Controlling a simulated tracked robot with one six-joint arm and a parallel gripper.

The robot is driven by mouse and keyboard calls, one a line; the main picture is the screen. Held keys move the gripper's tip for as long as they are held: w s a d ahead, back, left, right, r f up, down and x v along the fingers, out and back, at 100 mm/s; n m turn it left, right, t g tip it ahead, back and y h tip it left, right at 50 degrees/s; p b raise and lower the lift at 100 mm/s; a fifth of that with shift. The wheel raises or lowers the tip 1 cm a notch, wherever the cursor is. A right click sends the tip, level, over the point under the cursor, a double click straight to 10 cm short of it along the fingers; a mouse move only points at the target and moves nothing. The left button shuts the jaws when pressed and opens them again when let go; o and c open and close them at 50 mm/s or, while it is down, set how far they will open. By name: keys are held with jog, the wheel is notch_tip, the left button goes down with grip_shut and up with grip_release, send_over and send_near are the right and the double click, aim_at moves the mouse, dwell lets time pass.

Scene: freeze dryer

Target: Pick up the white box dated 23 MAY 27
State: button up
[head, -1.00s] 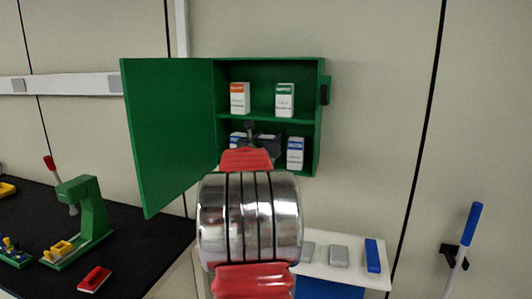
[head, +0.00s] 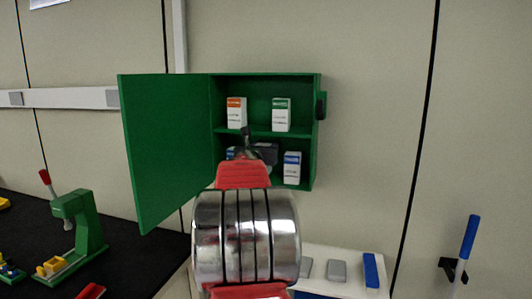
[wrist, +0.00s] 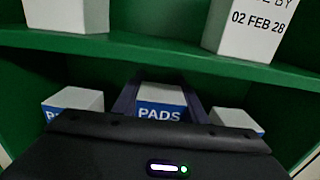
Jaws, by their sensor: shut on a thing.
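A white box with a blue PADS label (wrist: 160,115) stands in the middle of the lower shelf in the wrist view. My gripper (wrist: 161,92) is shut on it, with a dark finger along each side. Its date is not readable here. In the head view my gripper (head: 262,152) reaches into the lower compartment of the green cabinet (head: 316,140) and hides the held box. Similar blue-labelled white boxes stand apart to the left (wrist: 72,102) and right (wrist: 236,120) of it.
On the upper shelf stand an orange-labelled box (head: 236,113) and a green-labelled box (head: 281,115); one on the right (wrist: 255,28) reads 02 FEB 28. The shelf board (wrist: 150,49) is close above my gripper. The cabinet door (head: 165,150) stands open at left.

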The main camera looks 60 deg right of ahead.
jog(key=shift+r, duration=0.7)
jog(key=s+a, duration=0.3)
jog(key=a, duration=1.4)
jog(key=shift+a, duration=0.4)
jog(key=shift+f, duration=0.15)
